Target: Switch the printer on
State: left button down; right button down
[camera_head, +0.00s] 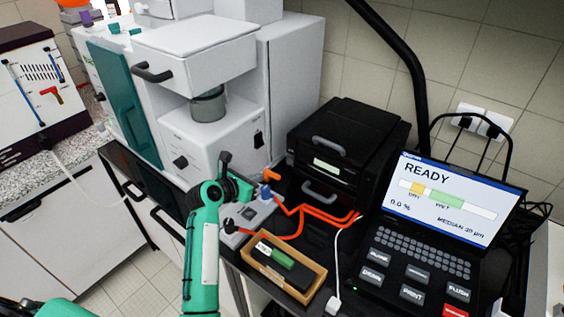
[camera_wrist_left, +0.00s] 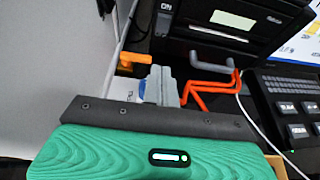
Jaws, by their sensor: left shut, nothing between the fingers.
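A black box-shaped device (camera_head: 345,150), which looks like the printer, stands on the dark bench against the tiled wall. It has a pale label or display and grey handles on its front, and it shows at the top of the left wrist view (camera_wrist_left: 235,45). My right gripper is out of view.
A wooden tray (camera_head: 318,285) sits in front. A console (camera_head: 440,230) reading READY stands right. A white machine (camera_head: 205,135) stands left. A white cable (camera_head: 337,270) hangs nearby.

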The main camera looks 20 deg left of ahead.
pick_arm(q)
jog(key=shift+w, duration=0.1)
jog(key=p, duration=0.2)
send_near(289, 159)
notch_tip(289, 159, down, 4)
jog(key=w, duration=0.2)
jog(key=w+d+r+p, duration=0.1)
jog(key=w+p, duration=0.1)
jog(key=w, duration=0.1)
jog(key=shift+d+r, duration=0.25)
jog(key=shift+d, duration=0.15)
jog(key=shift+w, duration=0.1)
